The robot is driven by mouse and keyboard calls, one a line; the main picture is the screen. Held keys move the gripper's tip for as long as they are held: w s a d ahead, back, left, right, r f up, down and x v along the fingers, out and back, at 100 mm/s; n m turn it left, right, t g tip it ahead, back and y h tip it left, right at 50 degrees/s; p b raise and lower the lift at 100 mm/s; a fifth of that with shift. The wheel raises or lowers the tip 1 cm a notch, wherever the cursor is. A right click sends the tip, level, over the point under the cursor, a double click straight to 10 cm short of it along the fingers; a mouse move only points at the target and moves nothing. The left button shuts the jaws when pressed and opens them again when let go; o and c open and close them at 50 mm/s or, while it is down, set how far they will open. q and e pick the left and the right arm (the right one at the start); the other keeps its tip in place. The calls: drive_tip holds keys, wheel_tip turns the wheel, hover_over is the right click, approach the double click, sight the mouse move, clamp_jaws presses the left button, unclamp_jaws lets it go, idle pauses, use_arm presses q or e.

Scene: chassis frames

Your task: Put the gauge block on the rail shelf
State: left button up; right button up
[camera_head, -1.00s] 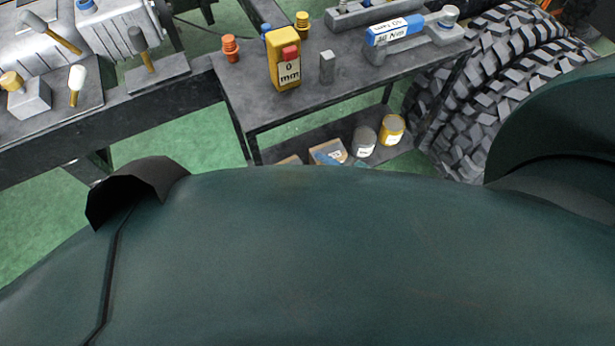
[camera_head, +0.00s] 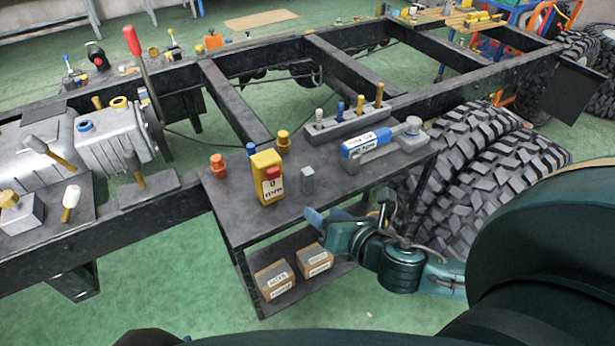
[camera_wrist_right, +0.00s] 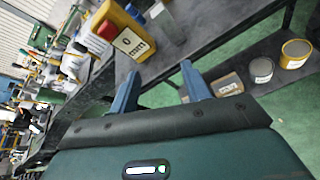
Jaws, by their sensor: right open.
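A small grey upright block (camera_head: 308,180), which looks like the gauge block, stands on the dark table top (camera_head: 237,210) fixed beside the chassis rail. It also shows in the right wrist view (camera_wrist_right: 170,25). A yellow box with a red button and a "0 mm" label (camera_head: 268,178) stands just left of it; the wrist view shows it too (camera_wrist_right: 122,35). My right gripper (camera_head: 326,214) is open and empty at the table's front edge, in front of the block and apart from it. A lower shelf (camera_head: 258,290) lies under the table top. My left gripper is not in view.
An orange knob (camera_head: 218,165) and a yellow one (camera_head: 283,142) stand near the yellow box. A blue-and-grey tool (camera_head: 365,146) lies to the right, before a peg holder (camera_head: 350,122). Cartons (camera_head: 275,279) occupy the lower shelf. A large tyre (camera_head: 480,160) is at right.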

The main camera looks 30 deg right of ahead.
sight(310, 173)
drive_tip(key=w+n, duration=0.1)
drive_tip(key=w, duration=0.3)
drive_tip(key=w+d+n, duration=0.1)
drive_tip(key=w+n, duration=0.1)
drive_tip(key=w, duration=0.3)
drive_tip(key=w+d+n+t, duration=0.1)
drive_tip(key=w, duration=0.4)
drive_tip(key=shift+w+d+f+n+h, duration=0.1)
drive_tip(key=shift+f+n+h, duration=0.2)
drive_tip(key=shift+n, duration=0.1)
clamp_jaws()
